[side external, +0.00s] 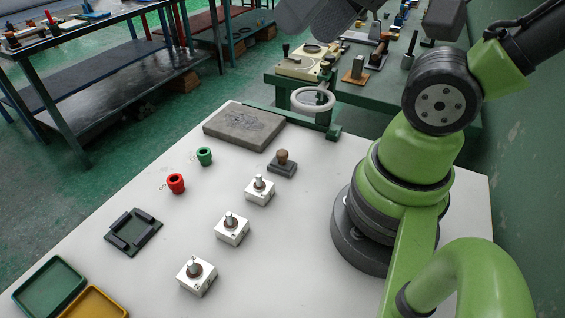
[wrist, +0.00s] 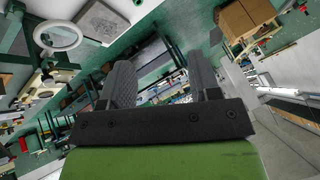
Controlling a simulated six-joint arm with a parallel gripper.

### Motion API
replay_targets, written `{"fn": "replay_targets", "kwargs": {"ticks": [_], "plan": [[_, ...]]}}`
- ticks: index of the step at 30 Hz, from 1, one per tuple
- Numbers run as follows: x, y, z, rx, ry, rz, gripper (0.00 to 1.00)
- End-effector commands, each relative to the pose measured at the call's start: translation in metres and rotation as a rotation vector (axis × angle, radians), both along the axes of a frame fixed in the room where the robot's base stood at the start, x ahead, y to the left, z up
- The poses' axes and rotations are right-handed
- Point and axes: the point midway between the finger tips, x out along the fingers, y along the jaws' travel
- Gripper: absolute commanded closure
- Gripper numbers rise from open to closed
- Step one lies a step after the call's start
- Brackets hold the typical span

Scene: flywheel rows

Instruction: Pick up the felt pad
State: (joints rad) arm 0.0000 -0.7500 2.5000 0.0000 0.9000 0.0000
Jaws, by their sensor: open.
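A small dark grey block with a brown wooden knob, which looks like the felt pad (side external: 282,168), sits upright on the white table right of the middle in the side view. I cannot pick it out in the wrist view. My gripper (wrist: 162,80) shows in the wrist view with its two dark fingers apart and nothing between them. It points out over the room, away from the table top. In the side view, dark parts of my arm's end are cut off by the top edge, high above and apart from the pad.
A grey slab (side external: 244,126) lies behind the pad. White blocks with metal posts (side external: 232,229) stand in a row in front. Red (side external: 176,183) and green (side external: 204,156) cups, a dark fixture (side external: 133,231), green (side external: 50,286) and yellow (side external: 94,302) trays are left. A ring lamp (side external: 313,99) stands behind.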

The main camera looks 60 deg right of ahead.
Motion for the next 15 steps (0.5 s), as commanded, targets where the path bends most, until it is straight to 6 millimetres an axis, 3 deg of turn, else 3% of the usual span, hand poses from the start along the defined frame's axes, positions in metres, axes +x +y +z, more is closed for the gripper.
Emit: {"fn": "replay_targets", "kwargs": {"ticks": [8, 15], "plan": [[0.002, -0.001, -0.001, -0.010, 0.008, 0.006, 0.44], [0.035, -0.019, -0.027, -0.183, 0.155, 0.134, 0.44]]}}
